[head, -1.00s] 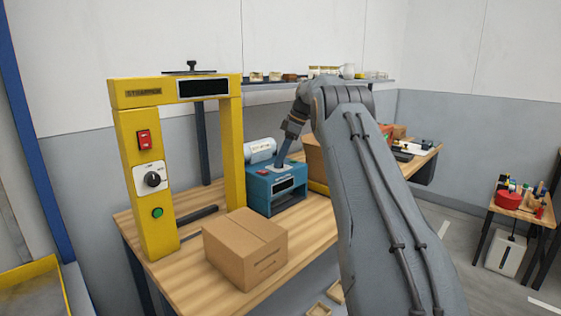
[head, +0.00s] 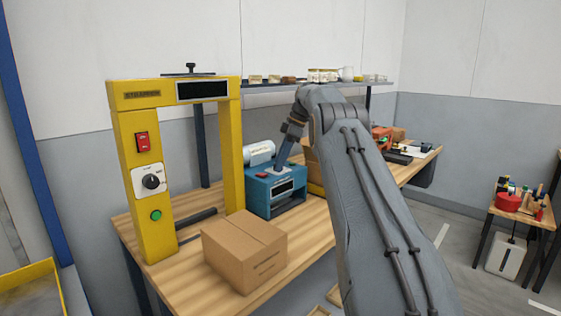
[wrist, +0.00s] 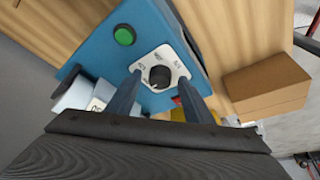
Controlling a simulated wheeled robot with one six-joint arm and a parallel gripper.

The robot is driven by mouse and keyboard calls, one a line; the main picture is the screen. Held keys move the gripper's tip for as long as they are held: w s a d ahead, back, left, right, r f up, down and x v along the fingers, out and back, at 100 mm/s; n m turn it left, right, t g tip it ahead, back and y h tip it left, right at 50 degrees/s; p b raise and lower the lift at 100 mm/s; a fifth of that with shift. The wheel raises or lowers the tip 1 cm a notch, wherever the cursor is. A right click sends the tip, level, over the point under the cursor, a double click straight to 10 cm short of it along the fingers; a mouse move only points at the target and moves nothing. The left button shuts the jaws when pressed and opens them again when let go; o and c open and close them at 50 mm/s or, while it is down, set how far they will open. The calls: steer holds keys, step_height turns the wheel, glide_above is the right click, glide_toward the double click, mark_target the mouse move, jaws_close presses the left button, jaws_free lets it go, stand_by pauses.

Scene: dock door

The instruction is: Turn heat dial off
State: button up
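A black round dial (wrist: 159,77) sits on a white plate with small marks on the blue machine (wrist: 85,50). Its marks are too small to read surely. My gripper (wrist: 159,82) is open, with one finger on each side of the dial; whether they touch it I cannot tell. In the head view my gripper (head: 284,156) points down at the top of the blue machine (head: 262,190), and the dial there is hidden. Another black dial (head: 151,182) on a white plate is on the yellow strapper frame (head: 240,150), well left of my gripper.
A green button (wrist: 124,35) is beside the dial plate on the blue machine. A cardboard box (head: 245,250) stands in front on the wooden bench (head: 190,290). A white cylinder (head: 259,152) lies behind the machine. A shelf (head: 300,84) with jars runs along the wall.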

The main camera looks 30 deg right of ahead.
steer(key=shift+r, duration=0.1)
steer(key=shift+d+r+b, duration=0.2)
steer(key=shift+r+b, duration=0.25)
steer(key=shift+b, duration=0.05)
steer(key=s+d+p, duration=0.2)
steer(key=s+d, duration=0.3)
steer(key=d, duration=0.5)
steer(key=shift+d+r+p, duration=0.15)
steer(key=shift+d+p, duration=0.15)
steer(key=shift+d, duration=0.1)
